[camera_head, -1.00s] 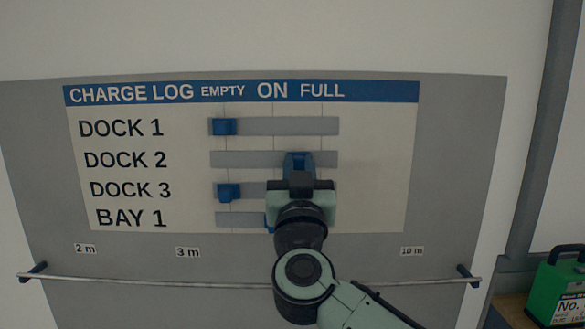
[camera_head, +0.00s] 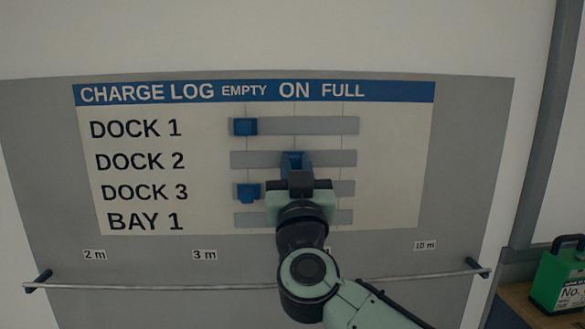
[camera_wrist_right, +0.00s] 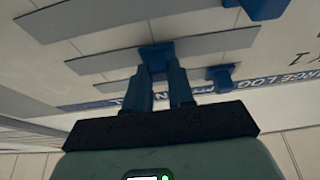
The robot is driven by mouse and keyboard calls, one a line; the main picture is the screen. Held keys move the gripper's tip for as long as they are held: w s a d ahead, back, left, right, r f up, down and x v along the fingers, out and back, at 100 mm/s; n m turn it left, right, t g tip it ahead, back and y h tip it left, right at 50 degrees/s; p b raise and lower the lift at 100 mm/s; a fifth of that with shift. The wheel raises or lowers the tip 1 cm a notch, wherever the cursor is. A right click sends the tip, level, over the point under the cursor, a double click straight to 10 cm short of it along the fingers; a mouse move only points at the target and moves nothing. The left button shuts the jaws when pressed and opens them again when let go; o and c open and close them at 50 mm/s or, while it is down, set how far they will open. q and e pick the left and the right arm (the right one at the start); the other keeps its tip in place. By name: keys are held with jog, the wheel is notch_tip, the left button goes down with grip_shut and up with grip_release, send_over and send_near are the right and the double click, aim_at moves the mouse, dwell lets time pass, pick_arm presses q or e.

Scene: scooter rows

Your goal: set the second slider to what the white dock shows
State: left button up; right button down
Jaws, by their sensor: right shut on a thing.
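The charge log board (camera_head: 390,180) faces me, with columns EMPTY, ON and FULL and rows DOCK 1, DOCK 2, DOCK 3 and BAY 1. My right gripper (camera_head: 294,168) is shut on the blue second slider (camera_head: 293,157) in the DOCK 2 row. That slider is at about the ON line, and it also shows between the fingers in the right wrist view (camera_wrist_right: 156,56). The white dock is not in view. My left gripper is not in view.
The DOCK 1 slider (camera_head: 245,127) and DOCK 3 slider (camera_head: 249,192) sit near the EMPTY line. My right arm hides the BAY 1 slider. A metal rail (camera_head: 150,287) runs below the board. A green case (camera_head: 558,278) stands at the lower right.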

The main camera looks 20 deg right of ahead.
jog(key=shift+d, duration=0.1)
jog(key=c, duration=1)
grip_release()
jog(key=shift+o, duration=0.2)
jog(key=shift+s+a+f, duration=0.2)
jog(key=shift+s+f, duration=0.1)
jog(key=shift+s, duration=0.15)
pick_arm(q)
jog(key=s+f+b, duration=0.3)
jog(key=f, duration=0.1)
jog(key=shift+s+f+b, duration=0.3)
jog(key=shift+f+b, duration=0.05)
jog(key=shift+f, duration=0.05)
pick_arm(e)
jog(key=v, duration=1.2)
jog(key=shift+s, duration=0.2)
